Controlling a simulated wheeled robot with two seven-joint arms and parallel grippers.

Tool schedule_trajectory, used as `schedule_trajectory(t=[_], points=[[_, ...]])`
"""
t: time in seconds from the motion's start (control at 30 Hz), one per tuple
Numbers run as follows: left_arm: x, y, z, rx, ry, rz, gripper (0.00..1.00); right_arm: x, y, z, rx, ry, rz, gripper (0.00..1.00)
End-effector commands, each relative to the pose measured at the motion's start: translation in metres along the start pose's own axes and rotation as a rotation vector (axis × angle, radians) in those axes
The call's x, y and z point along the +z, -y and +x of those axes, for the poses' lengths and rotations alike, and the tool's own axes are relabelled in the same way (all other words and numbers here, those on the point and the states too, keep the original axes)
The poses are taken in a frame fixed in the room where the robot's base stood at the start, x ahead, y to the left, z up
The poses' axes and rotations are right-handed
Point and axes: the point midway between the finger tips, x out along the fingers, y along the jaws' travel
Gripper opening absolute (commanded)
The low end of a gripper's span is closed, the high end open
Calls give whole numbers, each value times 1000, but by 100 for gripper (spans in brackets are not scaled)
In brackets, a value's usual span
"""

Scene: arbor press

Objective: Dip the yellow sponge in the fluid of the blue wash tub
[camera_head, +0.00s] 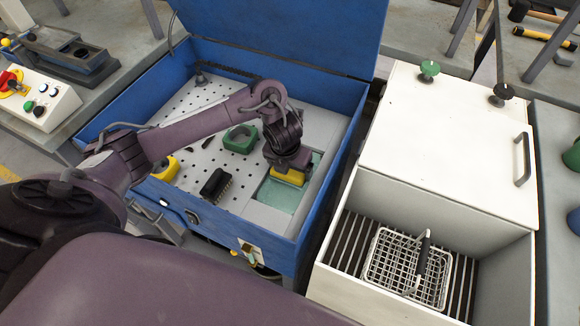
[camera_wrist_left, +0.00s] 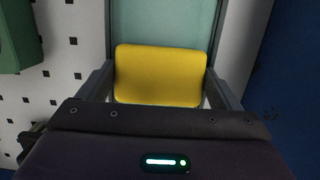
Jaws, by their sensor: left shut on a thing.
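The yellow sponge (camera_head: 287,176) is held in my left gripper (camera_head: 289,168), over the fluid well of the blue wash tub (camera_head: 333,152). In the left wrist view the sponge (camera_wrist_left: 160,76) sits between the two fingers of my left gripper (camera_wrist_left: 160,88), which is shut on it. The pale green fluid (camera_head: 282,197) shows in front of the sponge and also beyond it in the wrist view (camera_wrist_left: 162,22). I cannot tell whether the sponge's underside touches the fluid. My right gripper is not in view.
On the tub's perforated deck are a green block (camera_head: 240,139), a black brush (camera_head: 215,186) and a yellow item (camera_head: 166,168). The raised blue lid (camera_head: 290,30) stands behind. A white cabinet (camera_head: 450,150) with a wire basket (camera_head: 405,265) is at the right.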

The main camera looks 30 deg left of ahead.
Motion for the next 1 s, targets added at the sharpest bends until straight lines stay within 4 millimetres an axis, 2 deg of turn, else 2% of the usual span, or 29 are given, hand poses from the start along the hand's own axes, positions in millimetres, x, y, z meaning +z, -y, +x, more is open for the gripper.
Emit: schedule_trajectory(t=[0.03, 0.5, 1.0], points=[[2, 0, -8, 0, 0, 1, 67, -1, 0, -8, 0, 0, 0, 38], [9, 0, -44, 1, 0, 1, 67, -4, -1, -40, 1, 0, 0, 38], [9, 0, -45, 0, 0, 0, 67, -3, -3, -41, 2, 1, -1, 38]])
